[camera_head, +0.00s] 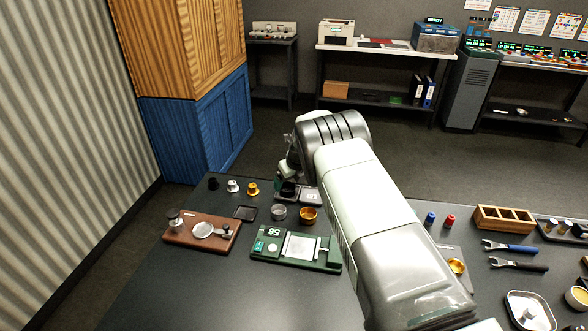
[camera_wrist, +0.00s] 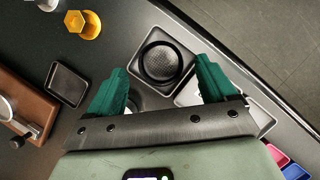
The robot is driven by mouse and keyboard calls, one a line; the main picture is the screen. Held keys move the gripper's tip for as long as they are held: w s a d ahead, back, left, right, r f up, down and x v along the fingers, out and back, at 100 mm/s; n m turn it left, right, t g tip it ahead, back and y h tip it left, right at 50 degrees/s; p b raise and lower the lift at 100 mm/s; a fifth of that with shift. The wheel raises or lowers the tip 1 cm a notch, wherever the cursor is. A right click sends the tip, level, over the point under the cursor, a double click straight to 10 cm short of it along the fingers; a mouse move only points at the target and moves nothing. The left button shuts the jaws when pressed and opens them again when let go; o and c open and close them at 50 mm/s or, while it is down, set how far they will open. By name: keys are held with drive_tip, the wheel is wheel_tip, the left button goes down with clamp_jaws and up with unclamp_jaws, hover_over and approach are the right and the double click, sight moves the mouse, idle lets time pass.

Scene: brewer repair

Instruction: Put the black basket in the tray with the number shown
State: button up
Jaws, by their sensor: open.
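The black basket (camera_wrist: 167,63), round with a dark rim and mesh bottom, sits within a square light-rimmed tray (camera_wrist: 139,50) in the wrist view. My gripper (camera_wrist: 160,70) is open, its two green fingers apart on either side of the near part of the basket. I cannot tell whether they touch it. In the head view my gripper (camera_head: 287,176) is over the far table edge, largely hidden by my arm. Another grey tray (camera_head: 311,197) lies beside it. A dark tray (camera_head: 245,213) lies further left. A green device (camera_head: 268,258) shows digits resembling 58, seen turned.
A silver basket (camera_head: 279,213) and a gold basket (camera_head: 308,215) stand near the green device. Black, silver and gold small pieces (camera_head: 233,186) stand at the far left. A brown board (camera_head: 185,229) holds metal parts. The table's front left is clear.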

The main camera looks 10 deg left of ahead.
drive_tip(key=v, duration=0.9)
drive_tip(key=shift+r, duration=0.25)
drive_tip(key=s+d+r+n, duration=0.3)
drive_tip(key=d+r, duration=0.1)
drive_tip(key=r, duration=0.5)
drive_tip(key=s+d+r+n, duration=0.2)
drive_tip(key=d+r+n, duration=0.2)
drive_tip(key=r, duration=0.5)
drive_tip(key=s+d+r+n+t, duration=0.1)
drive_tip(key=s+d+r+n, duration=0.55)
drive_tip(key=s+r, duration=0.45)
drive_tip(key=s+d+n+h, duration=0.1)
drive_tip(key=s+d+n, duration=0.2)
drive_tip(key=s, duration=0.6)
drive_tip(key=s+d+r+n+t+h, duration=0.1)
drive_tip(key=s+d+n, duration=0.3)
drive_tip(key=s, duration=0.5)
drive_tip(key=s+d+r+n+h, duration=0.1)
drive_tip(key=s+d+n, duration=0.3)
drive_tip(key=s+n, duration=0.3)
drive_tip(key=s, duration=0.2)
drive_tip(key=shift+s, duration=0.4)
